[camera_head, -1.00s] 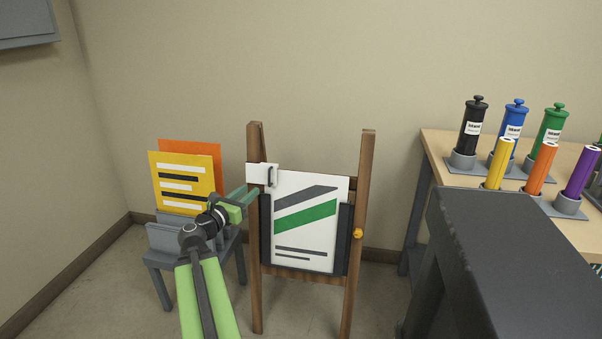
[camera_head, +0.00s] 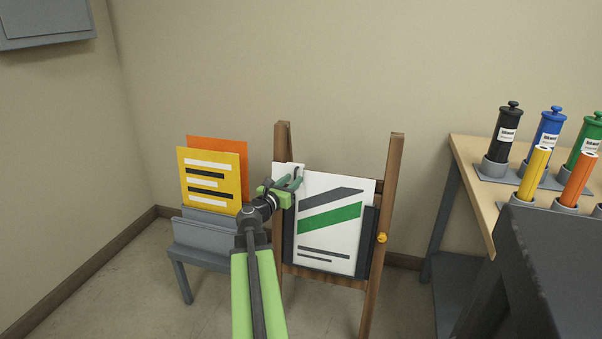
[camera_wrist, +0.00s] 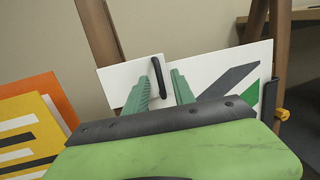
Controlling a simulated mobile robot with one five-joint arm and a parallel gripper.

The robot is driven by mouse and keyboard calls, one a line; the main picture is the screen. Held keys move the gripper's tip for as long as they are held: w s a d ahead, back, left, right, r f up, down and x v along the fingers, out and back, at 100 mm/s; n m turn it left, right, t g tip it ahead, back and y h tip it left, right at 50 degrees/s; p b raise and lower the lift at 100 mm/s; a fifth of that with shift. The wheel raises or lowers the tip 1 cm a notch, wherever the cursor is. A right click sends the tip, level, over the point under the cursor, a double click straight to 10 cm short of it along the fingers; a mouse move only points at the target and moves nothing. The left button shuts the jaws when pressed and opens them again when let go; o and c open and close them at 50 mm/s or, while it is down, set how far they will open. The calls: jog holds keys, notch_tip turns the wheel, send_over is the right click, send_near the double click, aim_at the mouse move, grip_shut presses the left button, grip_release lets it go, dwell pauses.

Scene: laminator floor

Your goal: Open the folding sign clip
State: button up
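The folding sign clip is a white plate (camera_head: 281,168) with a dark upright handle (camera_wrist: 158,76), at the upper left corner of a white sign board (camera_head: 330,240). The board has grey and green stripes and stands on a wooden easel (camera_head: 393,165). My gripper (camera_head: 291,183) is in front of the clip in the head view and partly covers it. In the wrist view, its two green fingers (camera_wrist: 161,84) are apart, one on each side of the handle. I cannot tell whether either finger touches it.
A grey stand (camera_head: 205,228) with yellow (camera_head: 210,182) and orange (camera_head: 232,150) boards is just left of the easel. A wooden table (camera_head: 480,190) with coloured cylinders is at the right. A dark block (camera_head: 555,270) fills the lower right.

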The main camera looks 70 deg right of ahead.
jog(key=shift+w+d, duration=0.15)
jog(key=shift+d, duration=0.2)
grip_shut()
jog(key=shift+w+d+r, duration=0.1)
dwell(1.1)
